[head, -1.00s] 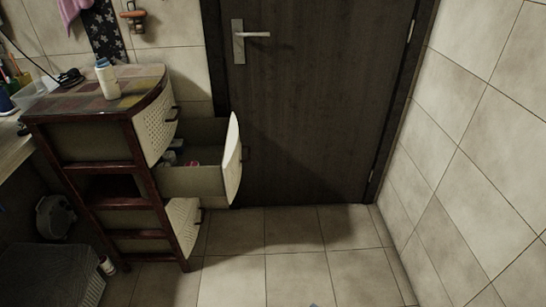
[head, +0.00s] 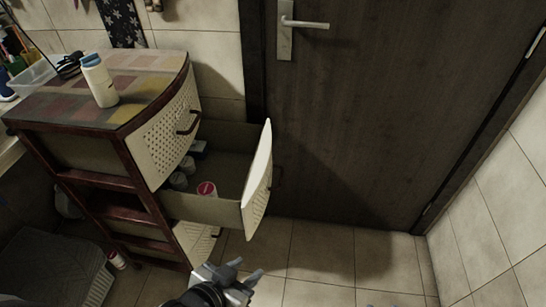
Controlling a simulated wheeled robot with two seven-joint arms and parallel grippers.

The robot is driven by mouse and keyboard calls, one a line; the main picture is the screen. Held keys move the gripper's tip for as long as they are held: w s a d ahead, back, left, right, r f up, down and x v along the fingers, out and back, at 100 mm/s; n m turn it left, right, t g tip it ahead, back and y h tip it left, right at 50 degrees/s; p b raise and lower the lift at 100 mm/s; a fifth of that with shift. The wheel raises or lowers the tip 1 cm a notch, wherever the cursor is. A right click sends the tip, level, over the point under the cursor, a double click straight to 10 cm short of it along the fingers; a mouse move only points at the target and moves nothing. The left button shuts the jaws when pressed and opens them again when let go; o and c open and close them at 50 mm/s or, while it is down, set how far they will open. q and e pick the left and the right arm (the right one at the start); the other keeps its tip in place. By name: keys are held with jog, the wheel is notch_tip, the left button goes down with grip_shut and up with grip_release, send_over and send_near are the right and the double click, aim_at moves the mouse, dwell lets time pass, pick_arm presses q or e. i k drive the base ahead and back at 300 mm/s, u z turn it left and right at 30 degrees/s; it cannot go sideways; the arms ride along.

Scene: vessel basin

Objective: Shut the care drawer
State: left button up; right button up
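The care drawer (head: 257,180) is the middle drawer of a brown-framed cabinet (head: 128,122). It is pulled well out to the right, with its pale curved front near the door. Small containers lie inside it, one with a red and white lid (head: 206,189). My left gripper (head: 246,270) is in the lower middle of the head view, below and in front of the open drawer and apart from it. Its fingers look spread with nothing between them. My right gripper is not in view.
A white bottle (head: 99,82) stands on the cabinet top. The upper drawer (head: 168,135) and lower drawer (head: 195,240) look shut. A dark door (head: 370,110) stands behind the open drawer. Tiled floor (head: 320,255) is clear to the right. A small bottle (head: 117,259) stands by the cabinet's foot.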

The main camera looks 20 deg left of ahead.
aim_at(239, 162)
jog(key=u, duration=0.35)
jog(key=i, duration=0.7)
jog(key=u, duration=1.35)
jog(key=k, duration=1.15)
jog(key=z, duration=0.45)
jog(key=i, duration=1.05)
jog(key=u, duration=0.15)
